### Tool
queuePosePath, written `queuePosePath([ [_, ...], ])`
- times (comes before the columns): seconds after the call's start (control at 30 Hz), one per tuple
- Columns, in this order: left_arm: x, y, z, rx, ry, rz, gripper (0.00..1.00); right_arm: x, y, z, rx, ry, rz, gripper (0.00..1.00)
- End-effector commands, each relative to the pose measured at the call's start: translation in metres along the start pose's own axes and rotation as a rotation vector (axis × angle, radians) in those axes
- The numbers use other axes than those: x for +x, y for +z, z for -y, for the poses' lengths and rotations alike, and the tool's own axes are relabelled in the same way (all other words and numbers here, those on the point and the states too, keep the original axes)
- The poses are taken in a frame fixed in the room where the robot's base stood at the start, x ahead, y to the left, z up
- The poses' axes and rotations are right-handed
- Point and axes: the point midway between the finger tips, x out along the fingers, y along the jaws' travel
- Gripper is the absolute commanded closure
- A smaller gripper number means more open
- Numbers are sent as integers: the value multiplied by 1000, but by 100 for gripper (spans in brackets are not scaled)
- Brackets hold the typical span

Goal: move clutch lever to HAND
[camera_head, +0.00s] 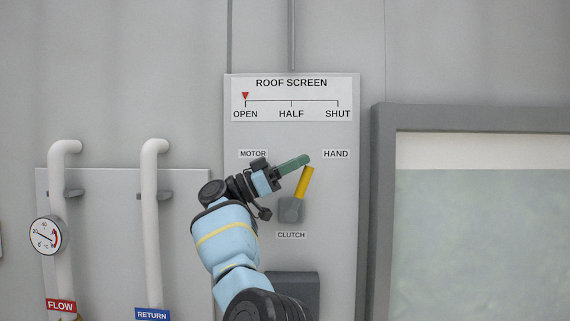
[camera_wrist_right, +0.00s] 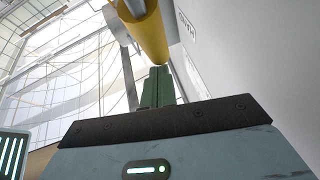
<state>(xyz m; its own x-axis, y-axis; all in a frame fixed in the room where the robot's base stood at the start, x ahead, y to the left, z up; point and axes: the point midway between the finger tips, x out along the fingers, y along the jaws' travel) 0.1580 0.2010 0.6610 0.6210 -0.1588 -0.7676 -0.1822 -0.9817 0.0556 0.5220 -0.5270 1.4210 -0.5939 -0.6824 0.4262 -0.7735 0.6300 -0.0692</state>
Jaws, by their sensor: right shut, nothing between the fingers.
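The yellow clutch lever (camera_head: 304,183) rises from a grey pivot block (camera_head: 291,209) above the CLUTCH label. It tilts a little to the right of upright, between the MOTOR label (camera_head: 253,154) and the HAND label (camera_head: 336,154). My right gripper (camera_head: 304,160) is shut with nothing in its green fingers. Its tips are at the upper end of the lever, on the lever's left side. In the right wrist view the yellow lever (camera_wrist_right: 146,33) lies just beyond the green fingertips (camera_wrist_right: 158,72); I cannot tell whether they touch. My left gripper is out of view.
The panel carries a ROOF SCREEN scale (camera_head: 291,100) with a red marker at OPEN. White FLOW and RETURN pipes (camera_head: 150,220) and a round gauge (camera_head: 48,236) stand to the left. A grey-framed window (camera_head: 480,230) is to the right. A dark grey box (camera_head: 296,288) sits below the lever.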

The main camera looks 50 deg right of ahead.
Motion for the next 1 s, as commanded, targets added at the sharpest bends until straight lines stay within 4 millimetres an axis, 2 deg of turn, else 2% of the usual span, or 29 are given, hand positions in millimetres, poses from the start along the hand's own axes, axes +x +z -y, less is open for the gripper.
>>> queuePosePath([
  [0.43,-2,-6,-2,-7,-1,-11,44,11,11,0,13,12,110,100],
  [1.0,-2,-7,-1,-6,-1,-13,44,12,12,0,15,16,124,100],
])
